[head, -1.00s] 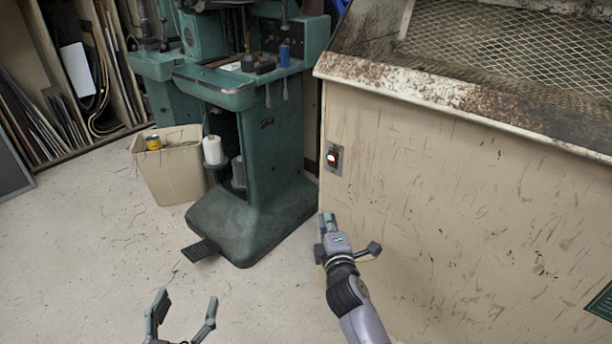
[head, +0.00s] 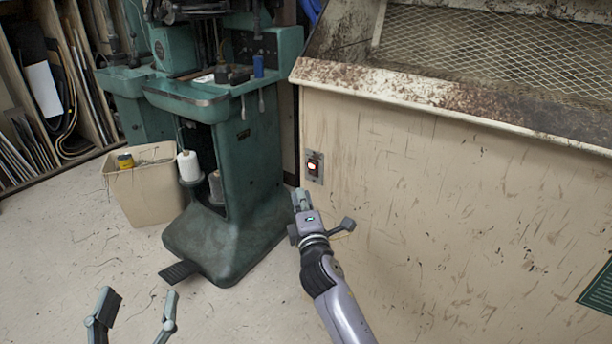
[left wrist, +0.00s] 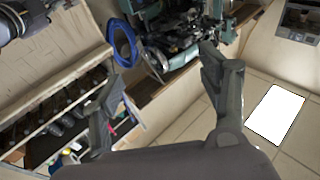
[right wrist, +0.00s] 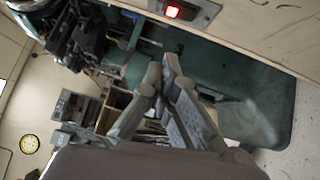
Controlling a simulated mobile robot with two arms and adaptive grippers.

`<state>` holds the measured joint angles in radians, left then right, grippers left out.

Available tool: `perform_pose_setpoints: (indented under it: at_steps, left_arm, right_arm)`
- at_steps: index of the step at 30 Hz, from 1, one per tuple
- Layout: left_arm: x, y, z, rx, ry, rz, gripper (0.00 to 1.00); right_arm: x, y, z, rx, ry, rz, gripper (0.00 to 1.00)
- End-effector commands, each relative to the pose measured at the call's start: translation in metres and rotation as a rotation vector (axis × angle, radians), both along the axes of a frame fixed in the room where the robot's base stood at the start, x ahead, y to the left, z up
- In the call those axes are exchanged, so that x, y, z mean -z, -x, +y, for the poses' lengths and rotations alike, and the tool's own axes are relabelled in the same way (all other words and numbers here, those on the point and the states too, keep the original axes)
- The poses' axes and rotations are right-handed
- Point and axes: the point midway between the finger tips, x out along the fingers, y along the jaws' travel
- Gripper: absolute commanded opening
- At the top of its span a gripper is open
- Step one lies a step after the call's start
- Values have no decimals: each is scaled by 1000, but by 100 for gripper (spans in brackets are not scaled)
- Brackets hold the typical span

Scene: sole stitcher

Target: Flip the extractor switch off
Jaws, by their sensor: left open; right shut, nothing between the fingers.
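The extractor switch (head: 314,167) is a small metal plate with a lit red-orange rocker on the left end of the cream cabinet front (head: 420,200). It also shows at the top of the right wrist view (right wrist: 188,10). My right gripper (head: 301,194) is shut and empty, just below the switch and apart from it in the head view. Its closed fingers show in the right wrist view (right wrist: 165,75). My left gripper (head: 142,295) is open and empty, low over the floor at the bottom left. Its spread fingers show in the left wrist view (left wrist: 165,85).
A green stitching machine (head: 240,150) with a foot pedal (head: 180,271) stands left of the cabinet. A cream bin (head: 147,190) is beside it. The cabinet's rusty top edge (head: 400,88) overhangs the front. Floor in front of the bin is clear.

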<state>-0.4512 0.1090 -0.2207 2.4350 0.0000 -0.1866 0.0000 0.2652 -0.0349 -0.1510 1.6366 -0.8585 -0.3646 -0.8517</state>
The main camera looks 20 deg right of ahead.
Motion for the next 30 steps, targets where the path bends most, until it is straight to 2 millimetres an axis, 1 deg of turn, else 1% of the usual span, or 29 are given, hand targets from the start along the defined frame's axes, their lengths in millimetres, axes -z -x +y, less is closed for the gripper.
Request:
perform_pose_setpoints:
  at_steps: [1,6,14,15,21,25,30]
  left_arm:
    - [-6,2,-1,3,12,-44,69]
    - [-34,11,-3,13,57,-206,69]
    - [-71,35,-1,25,123,-438,69]
    - [-75,38,-1,27,130,-463,69]
    - [-89,50,0,32,158,-557,69]
    - [-92,54,1,33,165,-582,69]
    - [-93,55,1,33,167,-587,69]
  right_arm:
    - [0,-9,-1,1,1,-2,0]
    - [-1,-35,-4,1,0,0,0]
    - [-4,-66,-8,1,0,0,0]
    - [-6,-70,-17,3,3,-1,0]
    - [-9,-84,-34,1,0,0,0]
    - [-10,-87,-38,0,-1,1,0]
    - [-10,-88,-39,0,-1,1,0]
